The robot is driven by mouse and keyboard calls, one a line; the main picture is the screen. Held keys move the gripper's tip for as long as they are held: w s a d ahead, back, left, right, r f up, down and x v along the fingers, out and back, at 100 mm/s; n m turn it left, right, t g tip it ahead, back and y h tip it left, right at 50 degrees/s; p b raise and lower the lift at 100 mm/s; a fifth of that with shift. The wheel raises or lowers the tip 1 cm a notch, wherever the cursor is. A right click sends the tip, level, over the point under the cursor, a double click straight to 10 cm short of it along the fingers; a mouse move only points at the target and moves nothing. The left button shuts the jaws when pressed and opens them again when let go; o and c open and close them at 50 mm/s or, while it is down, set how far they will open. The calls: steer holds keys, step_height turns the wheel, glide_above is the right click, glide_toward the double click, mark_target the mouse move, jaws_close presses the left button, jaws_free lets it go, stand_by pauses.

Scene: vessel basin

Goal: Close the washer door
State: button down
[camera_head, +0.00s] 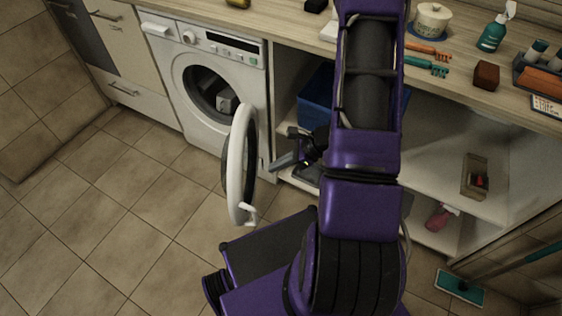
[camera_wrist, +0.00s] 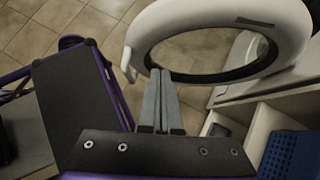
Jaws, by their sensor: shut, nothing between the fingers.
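The white washer (camera_head: 213,90) stands under the counter at the left in the head view. Its round door (camera_head: 238,165) is swung wide open, roughly square to the washer front, with a small white handle (camera_head: 246,212) at its free edge. Grey items lie inside the drum (camera_head: 212,94). My gripper (camera_head: 274,166) is shut and empty, just right of the door. In the wrist view the door ring (camera_wrist: 290,25) is at the top, with my gripper's fingertips (camera_wrist: 160,72) overlapping its lower rim in the picture. I cannot tell whether they touch it.
Open shelves (camera_head: 440,180) lie right of the washer, with a blue basket (camera_head: 315,98), also in the wrist view (camera_wrist: 290,155). A teal mop (camera_head: 460,287) lies at lower right. The tiled floor (camera_head: 110,220) at left is clear.

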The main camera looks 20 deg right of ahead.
mark_target(242, 175)
steer(key=w+a+f, duration=0.1)
steer(key=a, duration=0.1)
steer(key=w+a+f, duration=0.2)
steer(key=a, duration=0.1)
steer(key=shift+w+a+f+b, duration=0.1)
steer(key=shift+a+f+b, duration=0.2)
steer(key=shift+a, duration=0.05)
steer(key=shift+w+a, duration=0.3)
steer(key=shift+a, duration=0.2)
steer(key=shift+w+a, duration=0.1)
steer(key=shift+a, duration=0.05)
